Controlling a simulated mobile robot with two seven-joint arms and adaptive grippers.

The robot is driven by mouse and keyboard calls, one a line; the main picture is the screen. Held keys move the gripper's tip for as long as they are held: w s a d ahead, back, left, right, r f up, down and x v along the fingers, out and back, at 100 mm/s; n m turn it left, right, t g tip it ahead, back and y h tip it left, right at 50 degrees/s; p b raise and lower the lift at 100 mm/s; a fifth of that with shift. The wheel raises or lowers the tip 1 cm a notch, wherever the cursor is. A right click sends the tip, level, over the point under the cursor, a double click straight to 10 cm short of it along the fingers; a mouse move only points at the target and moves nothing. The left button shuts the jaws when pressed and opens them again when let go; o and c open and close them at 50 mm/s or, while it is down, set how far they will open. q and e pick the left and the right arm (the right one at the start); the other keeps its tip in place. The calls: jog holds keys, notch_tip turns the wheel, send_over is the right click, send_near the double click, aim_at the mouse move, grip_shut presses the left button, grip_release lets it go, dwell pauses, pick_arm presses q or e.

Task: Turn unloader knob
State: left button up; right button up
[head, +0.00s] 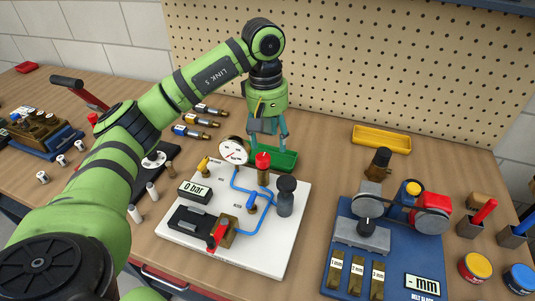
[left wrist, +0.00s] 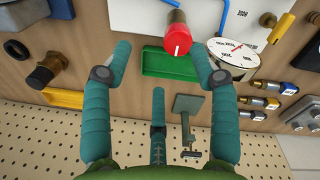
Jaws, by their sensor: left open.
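A white board (head: 240,256) carries blue piping, a gauge (head: 234,150), a black cylinder (head: 286,198) and a "0 bar" display (head: 194,190). A red knob (head: 263,160) stands upright at its far edge. I take it as the unloader knob, but no label is readable. In the left wrist view, the red knob (left wrist: 181,49) shows a white line on its face. My left gripper (head: 268,146) is open and empty, above and behind the knob. In the left wrist view, the knob appears between the open fingers (left wrist: 161,48), nearer the right one; contact is not visible. My right gripper is out of view.
A green tray (head: 283,160) lies just behind the knob, under my left gripper. A red lever (head: 217,235) sits at the board's front. A blue belt-drive plate (head: 345,225) is at right. A yellow tray (head: 381,139) and pegboard (head: 350,60) stand behind.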

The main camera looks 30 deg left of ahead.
aim_at(263, 157)
pick_arm(q)
jog(key=shift+s+a+f+y, duration=0.1)
jog(key=shift+a+f+y, duration=0.15)
jog(key=shift+a, duration=0.55)
jog(key=shift+a+f, duration=0.15)
jog(key=shift+a, duration=0.05)
notch_tip(263, 157, down, 5)
jog(key=shift+s+r+p, duration=0.1)
jog(key=shift+p, duration=0.7)
jog(key=shift+d+f, duration=0.1)
jog(key=shift+f, duration=0.65)
jog(key=c, duration=1.1)
